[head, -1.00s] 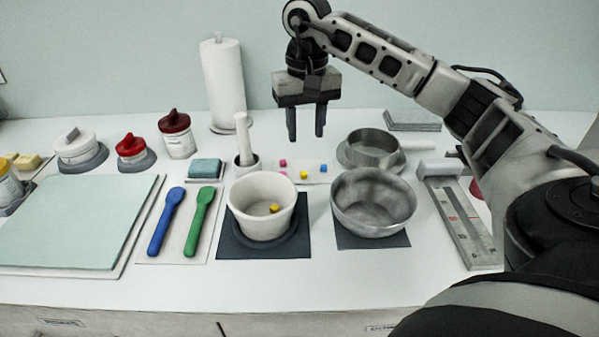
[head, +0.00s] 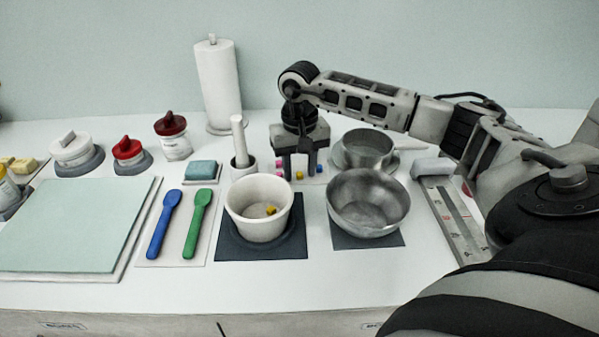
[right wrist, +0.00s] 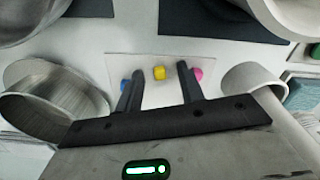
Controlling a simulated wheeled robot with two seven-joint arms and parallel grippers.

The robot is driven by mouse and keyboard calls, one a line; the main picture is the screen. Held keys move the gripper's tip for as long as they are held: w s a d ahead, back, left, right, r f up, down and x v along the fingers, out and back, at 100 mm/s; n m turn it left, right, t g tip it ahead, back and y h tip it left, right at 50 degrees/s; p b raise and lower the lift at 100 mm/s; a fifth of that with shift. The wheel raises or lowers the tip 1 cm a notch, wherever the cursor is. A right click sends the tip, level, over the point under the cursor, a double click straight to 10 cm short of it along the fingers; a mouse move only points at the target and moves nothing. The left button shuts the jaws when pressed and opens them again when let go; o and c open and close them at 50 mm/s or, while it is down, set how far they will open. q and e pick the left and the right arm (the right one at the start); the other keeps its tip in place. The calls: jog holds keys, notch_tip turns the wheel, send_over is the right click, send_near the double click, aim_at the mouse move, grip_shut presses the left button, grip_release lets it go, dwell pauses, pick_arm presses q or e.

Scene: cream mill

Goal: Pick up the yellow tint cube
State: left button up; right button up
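The yellow tint cube (head: 299,175) sits on a pale card between a blue cube and pink ones. It also shows in the right wrist view (right wrist: 159,73), in the gap between the fingertips. My right gripper (head: 299,171) is open and low over the card, pointing down, its fingers on either side of the yellow cube with visible gaps. In the right wrist view, the blue cube (right wrist: 124,85) and a pink cube (right wrist: 197,74) lie just outside the fingers. Another yellow cube (head: 271,210) lies in the white bowl. My left gripper is not in view.
The white bowl (head: 240,205) and metal bowl (head: 345,215) stand in front of the card. A mortar with pestle (head: 238,135) is close on the left, and a metal sieve-like pan (head: 366,135) on the right. A paper roll (head: 217,85) stands behind.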

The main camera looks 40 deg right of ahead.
grip_shut()
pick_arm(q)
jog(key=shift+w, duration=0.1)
pick_arm(e)
jog(key=shift+r, duration=0.15)
jog(key=shift+r, duration=0.2)
notch_tip(320, 180, up, 2)
jog(key=shift+r+b, duration=0.2)
jog(key=shift+b, duration=0.45)
pick_arm(q)
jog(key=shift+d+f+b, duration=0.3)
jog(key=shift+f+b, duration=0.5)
jog(key=shift+b, duration=0.4)
pick_arm(e)
jog(key=s+a+r, duration=0.6)
jog(key=s+r, duration=0.4)
jog(key=s, duration=0.2)
jog(key=shift+s, duration=0.4)
